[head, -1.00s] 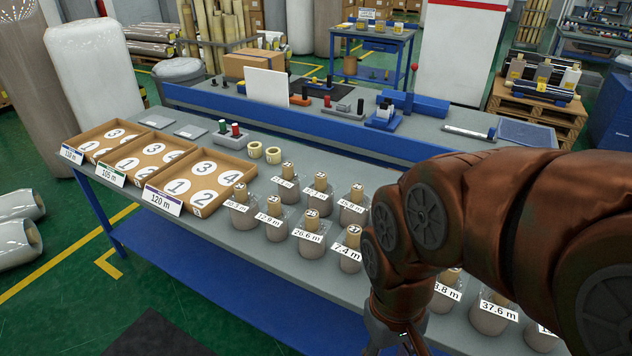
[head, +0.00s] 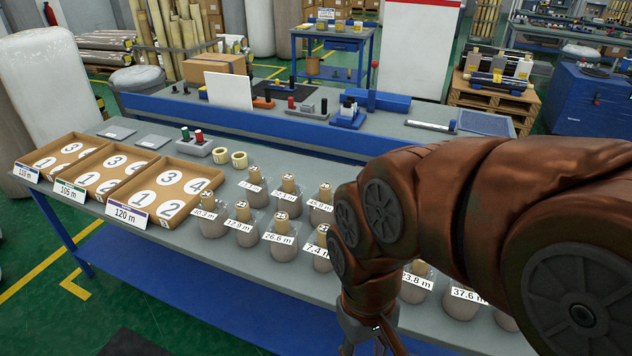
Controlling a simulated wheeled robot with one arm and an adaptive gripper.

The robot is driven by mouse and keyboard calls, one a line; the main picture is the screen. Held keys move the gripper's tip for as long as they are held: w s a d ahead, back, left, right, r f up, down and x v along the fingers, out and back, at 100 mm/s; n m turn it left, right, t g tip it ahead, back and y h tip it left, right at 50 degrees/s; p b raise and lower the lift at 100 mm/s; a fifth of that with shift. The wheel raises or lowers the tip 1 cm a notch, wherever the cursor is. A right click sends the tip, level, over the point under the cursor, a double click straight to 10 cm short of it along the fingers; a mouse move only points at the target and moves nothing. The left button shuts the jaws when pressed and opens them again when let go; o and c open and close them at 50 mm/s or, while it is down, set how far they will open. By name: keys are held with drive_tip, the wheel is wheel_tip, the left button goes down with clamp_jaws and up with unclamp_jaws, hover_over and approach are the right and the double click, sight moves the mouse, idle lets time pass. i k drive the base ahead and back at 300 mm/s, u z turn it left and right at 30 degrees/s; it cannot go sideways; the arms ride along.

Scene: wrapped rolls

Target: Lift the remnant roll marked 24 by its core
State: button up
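Several short wrapped remnant rolls stand upright on the grey bench, each with a tan core sticking up and a white length tag. They include the 10.3 m roll (head: 212,225), the 26.6 m roll (head: 281,250) and the 37.6 m roll (head: 461,307). The marks on the core tops are too small to read surely, so I cannot tell which roll is 24. My arm hides part of the group. My gripper (head: 372,347) is at the bottom edge, in front of the bench's near side. Its fingers are mostly cut off by the frame.
Three cardboard trays (head: 199,171) with numbered white circles stand on the bench's left. Two tape rings (head: 239,160) lie behind the rolls. A raised blue ledge (head: 240,123) with tools runs behind. Rolls stand close together, with bare bench top (head: 190,240) to their left front.

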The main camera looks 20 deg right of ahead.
sight(211, 212)
drive_tip(key=u, duration=0.55)
drive_tip(key=k, duration=0.65)
drive_tip(key=u, duration=1.15)
drive_tip(key=i, duration=2)
drive_tip(key=z, duration=0.9)
drive_tip(key=i, duration=0.35)
drive_tip(key=z, duration=0.45)
